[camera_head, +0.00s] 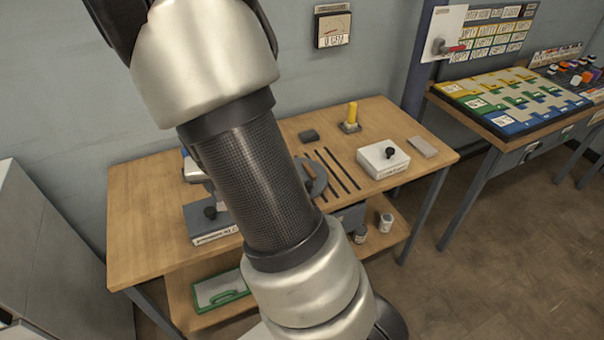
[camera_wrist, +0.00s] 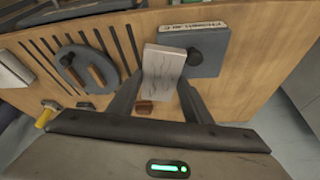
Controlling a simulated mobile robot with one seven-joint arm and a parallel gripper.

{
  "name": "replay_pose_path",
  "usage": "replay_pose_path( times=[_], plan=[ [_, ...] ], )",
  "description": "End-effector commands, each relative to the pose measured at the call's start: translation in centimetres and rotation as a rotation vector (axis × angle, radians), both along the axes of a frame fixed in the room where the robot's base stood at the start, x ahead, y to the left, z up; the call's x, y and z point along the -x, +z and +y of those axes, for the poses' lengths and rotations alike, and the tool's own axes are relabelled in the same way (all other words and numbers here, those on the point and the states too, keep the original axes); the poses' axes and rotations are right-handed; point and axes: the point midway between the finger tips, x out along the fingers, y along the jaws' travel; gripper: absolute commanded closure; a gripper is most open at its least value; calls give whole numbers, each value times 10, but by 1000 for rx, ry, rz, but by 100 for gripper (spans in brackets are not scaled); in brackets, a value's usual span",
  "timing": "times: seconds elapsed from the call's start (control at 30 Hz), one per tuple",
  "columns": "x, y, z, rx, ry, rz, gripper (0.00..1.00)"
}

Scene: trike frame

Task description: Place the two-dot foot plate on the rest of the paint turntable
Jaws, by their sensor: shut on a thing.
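In the wrist view my gripper (camera_wrist: 162,88) is shut on a pale, flat plate (camera_wrist: 162,68) with thin dark marks on its face. I cannot make out two dots on it, so I cannot confirm which plate it is. A round grey disc (camera_wrist: 84,73) with brown strips, apparently the paint turntable, lies on the bench to the left of the held plate, apart from it. In the head view only the disc's right edge (camera_head: 316,181) shows.
A grey box with a black knob (camera_wrist: 205,58) lies beside the plate. Dark slots line the wooden bench (camera_head: 150,215). A white box (camera_head: 375,163), a yellow upright piece (camera_head: 352,114) and a dark block (camera_head: 308,136) stand on it. A small brown block (camera_wrist: 145,107) shows between my fingers.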

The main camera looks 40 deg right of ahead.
Motion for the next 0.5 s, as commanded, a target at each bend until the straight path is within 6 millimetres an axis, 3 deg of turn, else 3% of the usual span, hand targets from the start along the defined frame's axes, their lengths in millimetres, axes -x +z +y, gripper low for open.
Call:
replay_pose_path(
  times=[0.1,0.3,0.4,0.5],
  plan=[
    [-21,-8,-62,7,-313,-2,85],
    [-34,-3,-166,6,-865,-5,85],
    [-35,6,-203,5,-1076,-5,85],
    [-34,14,-223,2,-1212,-4,85]
  ],
)
